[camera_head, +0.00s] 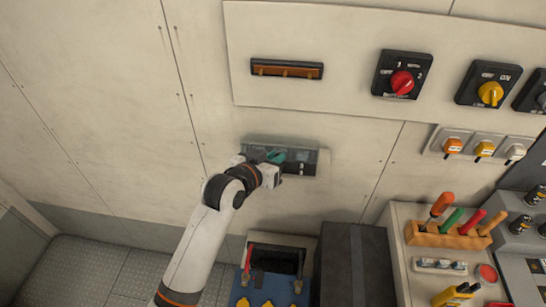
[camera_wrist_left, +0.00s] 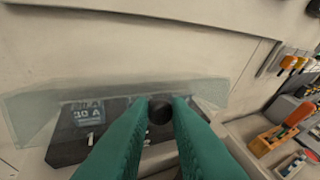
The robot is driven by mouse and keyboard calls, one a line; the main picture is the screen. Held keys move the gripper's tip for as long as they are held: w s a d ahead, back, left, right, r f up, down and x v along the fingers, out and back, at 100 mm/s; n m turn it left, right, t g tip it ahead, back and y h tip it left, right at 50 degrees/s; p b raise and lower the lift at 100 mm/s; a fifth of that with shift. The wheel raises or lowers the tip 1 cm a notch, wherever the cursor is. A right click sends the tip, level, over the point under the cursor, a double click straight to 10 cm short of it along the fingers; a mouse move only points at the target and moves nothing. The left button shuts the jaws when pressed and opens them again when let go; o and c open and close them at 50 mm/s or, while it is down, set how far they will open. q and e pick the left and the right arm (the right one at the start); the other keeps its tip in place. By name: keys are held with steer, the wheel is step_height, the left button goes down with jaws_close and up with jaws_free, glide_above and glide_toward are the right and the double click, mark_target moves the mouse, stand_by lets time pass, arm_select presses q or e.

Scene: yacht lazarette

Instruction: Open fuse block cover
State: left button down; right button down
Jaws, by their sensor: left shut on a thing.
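The fuse block (camera_head: 303,168) is a dark unit low on the pale wall, under the upper panel. It also shows in the left wrist view (camera_wrist_left: 75,147), with pale markings on its face. A clear cover (camera_wrist_left: 40,100) lies over it and reaches past its edges. How far the cover is tilted is hard to tell. My left gripper (camera_head: 276,157) is at the block's front, partly hiding it. In the wrist view its teal fingers (camera_wrist_left: 161,106) are shut on a round black knob (camera_wrist_left: 160,112) at the cover. My right gripper is out of view.
Rotary switches with a red knob (camera_head: 402,82) and a yellow knob (camera_head: 490,93) are on the upper panel. Below stand a blue box (camera_head: 262,291), a dark box (camera_head: 352,265) and a wooden rack (camera_head: 440,238) of tools. The wall left of the block is clear.

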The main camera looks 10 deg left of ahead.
arm_select(q)
steer(key=shift+w+r+n+g, duration=0.15)
steer(key=shift+w+r+g, duration=0.1)
steer(key=shift+r+g, duration=0.35)
steer(key=shift+w+r+n+g, duration=0.15)
steer(key=shift+w+r+g, duration=0.1)
steer(key=shift+r+g, duration=0.3)
